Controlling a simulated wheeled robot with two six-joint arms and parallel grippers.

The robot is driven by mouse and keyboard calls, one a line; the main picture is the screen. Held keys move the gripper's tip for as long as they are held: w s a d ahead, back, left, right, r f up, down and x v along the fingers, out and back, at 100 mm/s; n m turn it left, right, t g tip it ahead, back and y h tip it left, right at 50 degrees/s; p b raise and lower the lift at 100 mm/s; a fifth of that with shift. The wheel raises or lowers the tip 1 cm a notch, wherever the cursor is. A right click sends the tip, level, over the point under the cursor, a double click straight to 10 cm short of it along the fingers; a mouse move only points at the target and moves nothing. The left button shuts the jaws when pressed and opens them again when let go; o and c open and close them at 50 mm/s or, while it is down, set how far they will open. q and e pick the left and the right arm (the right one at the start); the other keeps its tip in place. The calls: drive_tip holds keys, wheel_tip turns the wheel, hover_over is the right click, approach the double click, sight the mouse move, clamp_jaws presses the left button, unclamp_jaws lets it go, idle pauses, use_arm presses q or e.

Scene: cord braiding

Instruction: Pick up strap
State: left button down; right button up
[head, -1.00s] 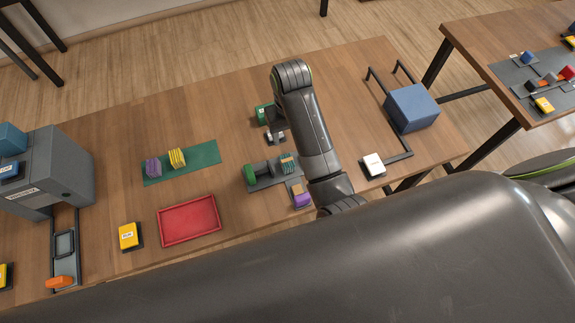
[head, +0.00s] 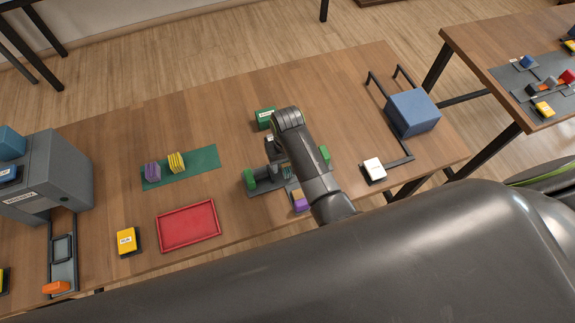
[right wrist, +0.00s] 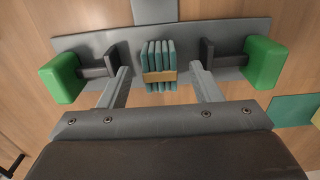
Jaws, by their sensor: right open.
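The strap is a folded teal bundle (right wrist: 160,63) with a tan band around its middle. It sits on the grey fixture (right wrist: 235,32) between two dark clamps with green end blocks. In the head view the strap (head: 288,173) is small, beside my right arm. My right gripper (right wrist: 161,84) is open and empty in the right wrist view. Its two fingers reach toward the strap, one on each side, with clear gaps; I cannot tell their height above the fixture. In the head view its fingertips are hard to make out. My left gripper is not in view.
A green mat (head: 207,159) with purple and yellow bundles, a red tray (head: 189,226) and a yellow block (head: 126,240) lie to the left. A grey machine (head: 48,175) stands at the far left. A blue box (head: 412,112) and a white block (head: 374,168) are at the right.

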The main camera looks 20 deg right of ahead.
drive_tip(key=shift+f, duration=1.1)
drive_tip(key=shift+c, duration=0.5)
drive_tip(key=c, duration=1)
drive_tip(key=shift+r, duration=0.1)
